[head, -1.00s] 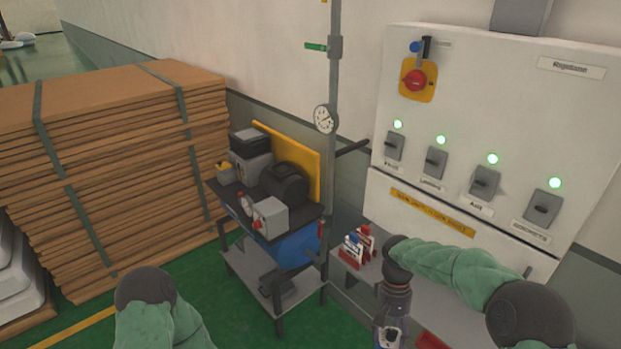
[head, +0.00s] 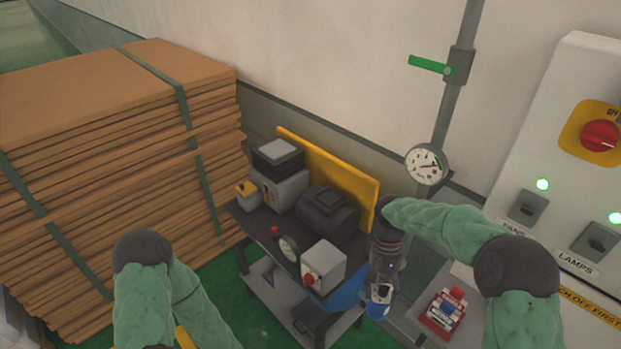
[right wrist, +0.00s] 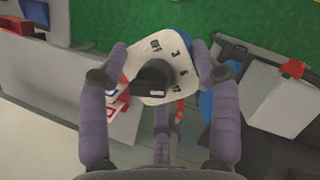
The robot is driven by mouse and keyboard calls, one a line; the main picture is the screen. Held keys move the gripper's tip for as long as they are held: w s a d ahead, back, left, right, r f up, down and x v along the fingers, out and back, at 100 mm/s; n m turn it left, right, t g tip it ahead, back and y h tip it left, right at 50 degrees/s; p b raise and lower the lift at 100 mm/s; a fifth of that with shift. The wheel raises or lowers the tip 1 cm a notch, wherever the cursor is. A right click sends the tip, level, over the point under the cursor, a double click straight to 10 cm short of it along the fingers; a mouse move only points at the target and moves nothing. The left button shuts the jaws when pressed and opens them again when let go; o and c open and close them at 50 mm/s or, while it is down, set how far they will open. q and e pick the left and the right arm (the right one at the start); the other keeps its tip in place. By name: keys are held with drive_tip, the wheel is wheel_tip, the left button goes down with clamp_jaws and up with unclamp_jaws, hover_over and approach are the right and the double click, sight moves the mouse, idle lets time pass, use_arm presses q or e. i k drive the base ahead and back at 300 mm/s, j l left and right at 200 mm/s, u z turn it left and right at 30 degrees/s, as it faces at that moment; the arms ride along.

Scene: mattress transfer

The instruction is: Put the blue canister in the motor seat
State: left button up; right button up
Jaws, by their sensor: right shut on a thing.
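My right gripper (head: 381,285) points down in front of the cart's right end. It is shut on a white-and-blue object (head: 379,300). In the right wrist view the fingers (right wrist: 158,75) close around its white top (right wrist: 185,65), which bears dark numbers and a black knob. A dark rounded motor-like block (head: 328,208) sits on the cart. A blue surface (head: 347,294) shows below the cart's right end. I cannot make out a motor seat. My left gripper is out of view.
The cart (head: 262,228) also carries a grey box (head: 280,180), a gauge (head: 289,247) and a white box with a red knob (head: 324,265). A red-and-white item (head: 444,312) lies on a grey shelf at right. Stacked boards (head: 110,190) stand left. A pipe with a gauge (head: 427,164) rises behind.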

sight(329, 198)
drive_tip(key=i+j, duration=0.45)
drive_tip(key=i+j+z, duration=0.15)
drive_tip(key=i+j, duration=0.3)
drive_tip(key=j, duration=0.15)
